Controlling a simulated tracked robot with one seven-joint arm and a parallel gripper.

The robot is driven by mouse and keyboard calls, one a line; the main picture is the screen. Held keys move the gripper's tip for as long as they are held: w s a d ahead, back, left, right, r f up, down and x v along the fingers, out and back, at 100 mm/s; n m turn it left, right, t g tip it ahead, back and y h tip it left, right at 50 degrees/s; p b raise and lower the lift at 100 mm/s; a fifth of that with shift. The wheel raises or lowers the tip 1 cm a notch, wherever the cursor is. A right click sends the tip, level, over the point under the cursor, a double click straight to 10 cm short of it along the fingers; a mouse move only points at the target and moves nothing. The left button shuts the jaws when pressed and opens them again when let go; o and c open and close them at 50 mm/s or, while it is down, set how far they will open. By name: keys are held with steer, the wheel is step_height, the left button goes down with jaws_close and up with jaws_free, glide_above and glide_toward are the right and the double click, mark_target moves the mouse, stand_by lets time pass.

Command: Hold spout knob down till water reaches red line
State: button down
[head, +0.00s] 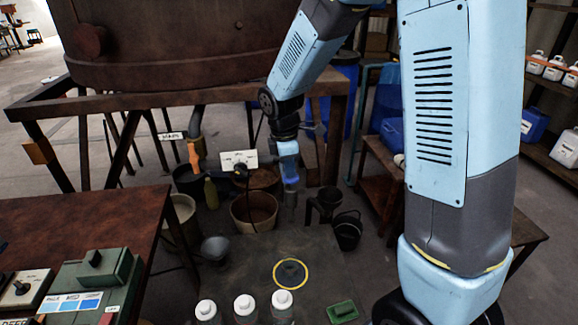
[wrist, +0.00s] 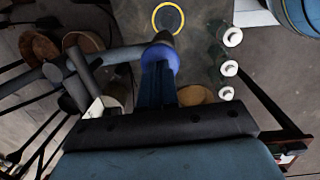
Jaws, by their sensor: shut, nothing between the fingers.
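A large rusty vat (head: 160,55) stands on a frame at the upper left of the head view. A dark spout fitting (head: 240,172) sits below it, in front of a small white label (head: 232,158). A tan bucket (head: 254,212) stands under that fitting. Pipes of the spout (wrist: 80,72) show left of my fingers in the wrist view. My gripper (head: 290,182) is shut and empty, pointing down just right of the fitting; its blue-banded tip shows in the wrist view (wrist: 162,42). I cannot make out a red line or the water level, nor whether my fingers touch a knob.
Another hose with an orange handle (head: 193,152) hangs further left. A yellow-ringed disc (head: 290,273) and several white-capped bottles (head: 245,308) are on the low dark surface in front. A green block (head: 342,312) lies beside them. A black bucket (head: 347,232) stands right of my gripper.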

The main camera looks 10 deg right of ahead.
mark_target(284, 180)
step_height(284, 180, down, 2)
steer(key=shift+d, duration=0.1)
steer(key=shift+s+d+f, duration=0.1)
steer(key=shift+s+f, duration=0.25)
steer(key=shift+s, duration=0.05)
stand_by(1.6)
steer(key=shift+w+r, duration=0.2)
steer(key=shift+r, duration=0.25)
step_height(284, 180, up, 14)
steer(key=a, duration=0.1)
steer(key=shift+s+a+r, duration=0.15)
steer(key=shift+s+a, duration=0.05)
steer(key=shift+a, duration=0.2)
